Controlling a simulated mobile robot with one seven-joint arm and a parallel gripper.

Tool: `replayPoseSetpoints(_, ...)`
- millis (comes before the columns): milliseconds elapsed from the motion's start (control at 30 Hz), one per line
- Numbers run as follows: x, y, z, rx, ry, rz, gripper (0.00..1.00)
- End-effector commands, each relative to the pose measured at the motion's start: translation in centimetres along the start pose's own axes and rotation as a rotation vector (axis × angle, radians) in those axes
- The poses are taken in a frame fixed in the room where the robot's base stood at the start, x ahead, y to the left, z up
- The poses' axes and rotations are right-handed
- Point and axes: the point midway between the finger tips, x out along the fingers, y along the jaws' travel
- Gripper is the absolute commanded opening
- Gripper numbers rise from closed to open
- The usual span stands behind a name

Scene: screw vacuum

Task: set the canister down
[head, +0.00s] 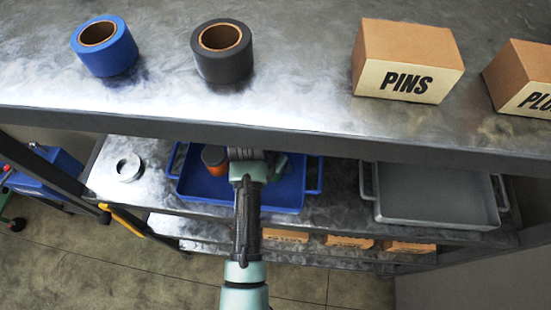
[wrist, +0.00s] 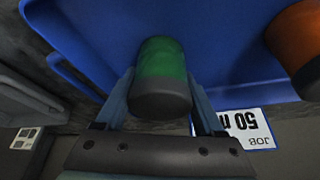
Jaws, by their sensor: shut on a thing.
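In the wrist view a green canister (wrist: 162,62) with a dark end sits between the two fingers of my gripper (wrist: 160,88), which is shut on it. The blue tray (wrist: 95,30) lies behind and around it; I cannot tell whether the canister touches the tray floor. In the head view my gripper reaches under the upper shelf over the blue tray (head: 293,196), and a bit of green (head: 279,164) shows beside it. An orange canister (head: 214,157) stands in the tray to the left; it also shows in the wrist view (wrist: 301,45).
The upper shelf (head: 310,95) hangs over the tray close to my arm. A grey tray (head: 432,216) is at the right, a pale ring (head: 128,168) at the left. Tape rolls and boxes stand on the upper shelf. A "JOB 50" label (wrist: 245,130) shows by the blue tray.

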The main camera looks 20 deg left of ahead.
Motion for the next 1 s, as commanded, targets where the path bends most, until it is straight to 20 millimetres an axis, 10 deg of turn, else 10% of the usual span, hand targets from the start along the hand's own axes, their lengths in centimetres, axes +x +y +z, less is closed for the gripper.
replayPoseSetpoints(233,0.3,0.0,0.1,0.000,0.000,0.000,0.10)
replayPoseSetpoints(267,0.3,0.0,0.2,0.000,0.000,0.000,0.72)
replayPoseSetpoints(400,0.2,0.0,0.1,0.000,0.000,0.000,0.97)
replayPoseSetpoints(1000,-3.4,-0.1,-0.1,0.000,0.006,-0.003,1.00)
